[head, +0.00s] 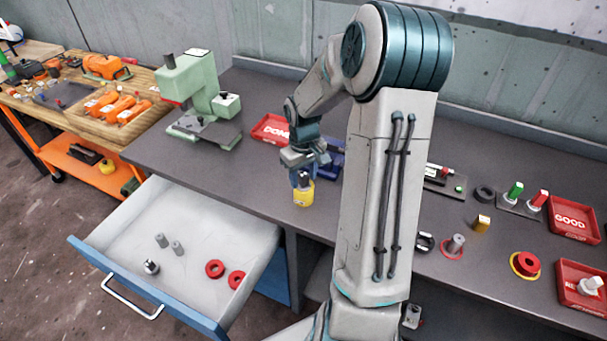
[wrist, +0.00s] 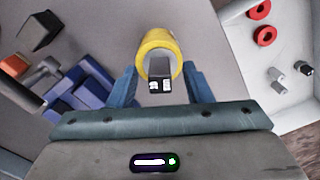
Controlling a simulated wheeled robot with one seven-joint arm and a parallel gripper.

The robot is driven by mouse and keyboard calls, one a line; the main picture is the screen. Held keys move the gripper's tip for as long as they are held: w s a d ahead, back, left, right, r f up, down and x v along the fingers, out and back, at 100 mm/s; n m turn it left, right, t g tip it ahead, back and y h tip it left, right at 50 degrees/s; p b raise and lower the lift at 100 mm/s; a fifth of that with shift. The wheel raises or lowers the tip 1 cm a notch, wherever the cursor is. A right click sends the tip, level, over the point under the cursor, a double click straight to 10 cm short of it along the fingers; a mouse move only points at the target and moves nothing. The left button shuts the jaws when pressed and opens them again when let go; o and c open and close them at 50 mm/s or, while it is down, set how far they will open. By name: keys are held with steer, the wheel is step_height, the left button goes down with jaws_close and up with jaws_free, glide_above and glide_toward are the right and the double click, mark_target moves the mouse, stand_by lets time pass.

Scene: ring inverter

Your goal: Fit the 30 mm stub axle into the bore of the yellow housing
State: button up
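The yellow housing (head: 303,195) stands upright near the front edge of the grey bench. My gripper (head: 303,181) points down right over it. In the wrist view, the housing (wrist: 158,43) is a yellow ring ahead of my gripper (wrist: 160,84). The two blue fingers stand apart on either side, with gaps beside the piece between them. That piece, a grey stub axle with a dark, white-marked end (wrist: 160,86), lines up with the bore. Its size cannot be read, and how deep it sits is hidden.
An open drawer (head: 184,240) at front left holds grey cylinders and red rings (head: 214,268). A green press (head: 195,95) stands at back left. A red tray (head: 272,128) and a blue tray (head: 329,160) lie behind the gripper. Trays and parts fill the bench's right.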

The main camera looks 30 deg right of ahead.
mark_target(303, 175)
steer(key=shift+r, duration=0.1)
step_height(303, 175, up, 14)
steer(key=b, duration=0.1)
steer(key=shift+f, duration=0.2)
steer(key=shift+a, duration=0.1)
stand_by(0.6)
steer(key=s+a+t, duration=0.1)
steer(key=s+a, duration=0.6)
steer(key=s, duration=0.2)
steer(key=s+a+r+m+t, duration=0.1)
steer(key=s+a+t, duration=0.1)
steer(key=s+a, duration=0.4)
steer(key=s, duration=0.4)
steer(key=shift+s+a+r+m, duration=0.15)
steer(key=shift+a+r+m, duration=0.1)
steer(key=shift+a+m, duration=0.1)
